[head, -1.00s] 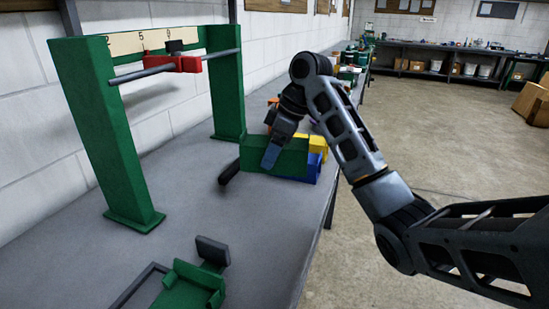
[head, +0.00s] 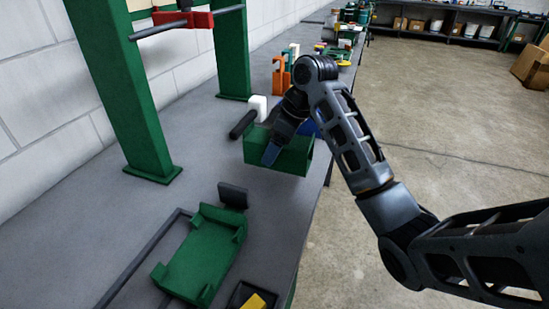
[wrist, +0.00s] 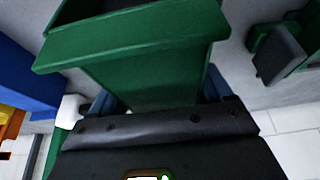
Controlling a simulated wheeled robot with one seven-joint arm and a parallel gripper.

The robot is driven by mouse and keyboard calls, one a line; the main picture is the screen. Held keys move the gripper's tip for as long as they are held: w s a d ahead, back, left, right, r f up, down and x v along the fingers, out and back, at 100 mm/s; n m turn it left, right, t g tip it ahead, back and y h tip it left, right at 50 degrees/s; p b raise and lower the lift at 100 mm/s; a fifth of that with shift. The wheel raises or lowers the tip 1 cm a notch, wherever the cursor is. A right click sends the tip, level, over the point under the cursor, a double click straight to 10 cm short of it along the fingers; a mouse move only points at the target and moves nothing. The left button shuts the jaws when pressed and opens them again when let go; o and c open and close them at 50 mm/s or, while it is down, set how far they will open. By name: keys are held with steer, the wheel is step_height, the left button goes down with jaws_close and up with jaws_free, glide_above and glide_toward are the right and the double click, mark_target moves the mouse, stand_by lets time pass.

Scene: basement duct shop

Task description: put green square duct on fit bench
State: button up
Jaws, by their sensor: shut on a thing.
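The green square duct (head: 297,158) is in my gripper (head: 272,152), over the grey bench (head: 233,268). In the wrist view the duct (wrist: 140,50) fills the upper middle, with a flared rim, between the bluish fingers of my gripper (wrist: 158,92). My gripper is shut on it. I cannot tell whether the duct touches the bench top.
A green cradle (head: 207,252) lies nearer on the bench, with a dark block (head: 232,194) at its far end. A green frame (head: 122,85) carries a red clamp (head: 182,22). An orange part (head: 281,78) stands farther back. A yellow item (head: 259,302) is at the front edge.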

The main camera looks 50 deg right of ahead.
steer(key=shift+a+f, duration=0.15)
steer(key=shift+a, duration=0.15)
steer(key=shift+f, duration=2)
steer(key=shift+f, duration=0.2)
steer(key=o, duration=1.1)
steer(key=shift+r, duration=0.15)
